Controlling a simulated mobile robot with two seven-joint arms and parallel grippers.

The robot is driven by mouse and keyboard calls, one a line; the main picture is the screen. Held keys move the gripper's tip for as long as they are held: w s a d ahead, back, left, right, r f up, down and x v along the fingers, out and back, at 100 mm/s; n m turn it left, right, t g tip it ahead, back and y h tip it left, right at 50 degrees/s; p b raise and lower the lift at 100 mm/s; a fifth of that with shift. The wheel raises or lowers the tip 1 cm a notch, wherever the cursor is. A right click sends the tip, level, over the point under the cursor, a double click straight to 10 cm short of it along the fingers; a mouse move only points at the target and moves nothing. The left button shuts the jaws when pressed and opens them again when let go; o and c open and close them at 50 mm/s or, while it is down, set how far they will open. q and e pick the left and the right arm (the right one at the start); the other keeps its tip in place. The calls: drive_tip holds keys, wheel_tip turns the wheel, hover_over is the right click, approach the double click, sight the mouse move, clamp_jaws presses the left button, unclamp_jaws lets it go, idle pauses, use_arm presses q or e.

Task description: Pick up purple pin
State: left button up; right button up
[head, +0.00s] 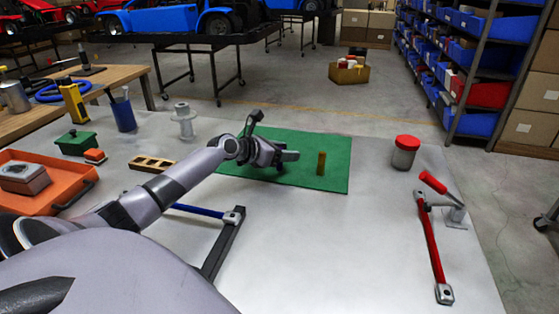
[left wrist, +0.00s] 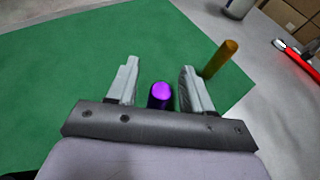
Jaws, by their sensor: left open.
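A purple pin (left wrist: 161,93) stands on the green mat (head: 332,148), close to the palm side of my left gripper and between its two fingers. My left gripper (head: 287,160) is low over the mat and open, with a finger on each side of the pin. In the left wrist view, gaps show between the pin and both fingers (left wrist: 158,66). In the head view the pin is hidden by the gripper. My right gripper is not in view.
A brass-coloured pin (head: 321,163) stands on the mat just right of the left gripper; it also shows in the left wrist view (left wrist: 221,58). A red-lidded jar (head: 404,154) and a red-handled clamp (head: 436,186) stand farther right. A wooden block with holes (head: 152,163) lies left.

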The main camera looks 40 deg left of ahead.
use_arm(q)
clamp_jaws()
